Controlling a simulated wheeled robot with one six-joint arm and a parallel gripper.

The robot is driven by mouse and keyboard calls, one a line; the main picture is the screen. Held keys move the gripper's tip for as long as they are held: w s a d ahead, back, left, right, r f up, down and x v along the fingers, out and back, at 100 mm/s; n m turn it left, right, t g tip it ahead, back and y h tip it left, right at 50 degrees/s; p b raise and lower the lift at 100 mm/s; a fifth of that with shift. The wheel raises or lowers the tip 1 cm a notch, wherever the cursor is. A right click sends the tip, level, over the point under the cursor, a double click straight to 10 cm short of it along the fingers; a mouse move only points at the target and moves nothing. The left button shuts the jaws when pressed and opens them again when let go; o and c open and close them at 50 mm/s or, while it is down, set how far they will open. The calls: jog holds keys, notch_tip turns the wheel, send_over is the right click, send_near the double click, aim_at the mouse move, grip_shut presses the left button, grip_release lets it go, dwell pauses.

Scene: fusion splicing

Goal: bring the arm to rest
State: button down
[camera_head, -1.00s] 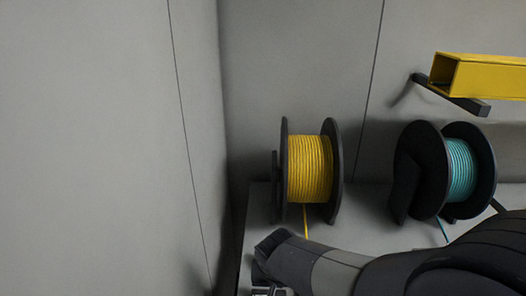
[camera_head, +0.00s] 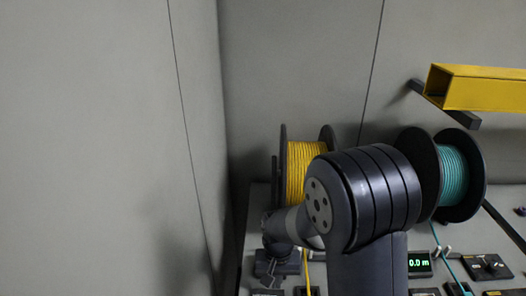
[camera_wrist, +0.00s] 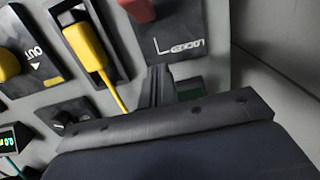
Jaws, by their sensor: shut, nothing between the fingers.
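My arm (camera_head: 375,200) is bent, and its thick dark joint stands in front of the two spools. My gripper (camera_wrist: 158,75) shows in the wrist view with its dark fingers together and nothing held. It is over a grey panel, near a yellow cable and a label reading "LOCKED". In the head view the wrist end is low, left of the joint and below the yellow spool; the fingers are hard to make out there.
A yellow cable spool (camera_head: 297,172) and a teal cable spool (camera_head: 453,175) stand at the back of the bench. A yellow beam (camera_head: 480,88) juts from the wall at upper right. A green display (camera_head: 419,263) reads 0.0 m. In the wrist view, a yellow plug (camera_wrist: 84,46) sits in a black slot.

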jog(key=shift+w+f+b, duration=0.5)
jog(key=shift+w+b, duration=0.05)
jog(key=shift+w, duration=0.15)
jog(key=shift+w+r, duration=0.45)
jog(key=shift+w, duration=0.2)
notch_tip(320, 180, up, 9)
jog(key=shift+r, duration=0.1)
